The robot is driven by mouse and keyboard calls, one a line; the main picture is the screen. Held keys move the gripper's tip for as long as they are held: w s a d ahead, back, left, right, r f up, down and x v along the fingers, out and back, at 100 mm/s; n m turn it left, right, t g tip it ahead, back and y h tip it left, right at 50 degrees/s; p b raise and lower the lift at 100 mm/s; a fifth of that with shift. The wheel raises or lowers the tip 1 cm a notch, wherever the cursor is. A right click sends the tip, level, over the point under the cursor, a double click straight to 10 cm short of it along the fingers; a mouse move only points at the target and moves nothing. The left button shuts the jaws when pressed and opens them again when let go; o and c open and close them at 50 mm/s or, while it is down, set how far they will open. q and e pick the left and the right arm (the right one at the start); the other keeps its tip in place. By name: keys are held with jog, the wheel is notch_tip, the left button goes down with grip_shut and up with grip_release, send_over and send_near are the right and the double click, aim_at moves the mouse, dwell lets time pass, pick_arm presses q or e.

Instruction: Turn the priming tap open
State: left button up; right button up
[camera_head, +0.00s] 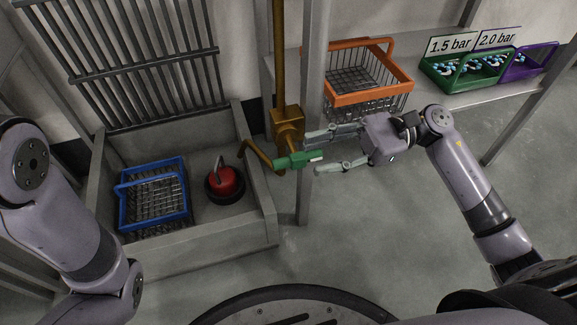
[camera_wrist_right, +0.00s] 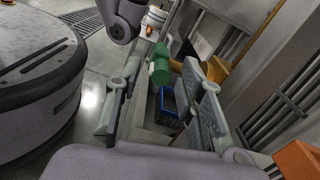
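The priming tap has a brass body (camera_head: 287,125) on a vertical brass pipe, with a curved spout to the left over the sink. Its green handle (camera_head: 292,160) points right, toward my right gripper. My right gripper (camera_head: 312,156) is open, with its fingertips on either side of the handle's pale end. In the right wrist view the green handle (camera_wrist_right: 161,65) shows beyond and between the spread fingers (camera_wrist_right: 160,105), with gaps visible. I cannot tell whether either finger touches it. My left arm shows at the left, but its gripper is out of view.
A grey sink (camera_head: 262,205) below the tap holds a blue basket (camera_head: 153,226) and a red object with a handle (camera_head: 224,183). A grey post (camera_head: 309,60) stands beside the tap. An orange basket (camera_head: 375,98), a green tray (camera_head: 466,87) and a purple tray (camera_head: 541,68) sit on the shelf.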

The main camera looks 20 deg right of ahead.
aim_at(289, 165)
jog(key=a+b, duration=0.1)
jog(key=a, duration=0.4)
jog(key=shift+s+a+f+b, duration=0.1)
jog(key=shift+a+b, duration=0.2)
jog(key=shift+b, duration=0.05)
jog(key=shift+a, duration=0.4)
grip_shut()
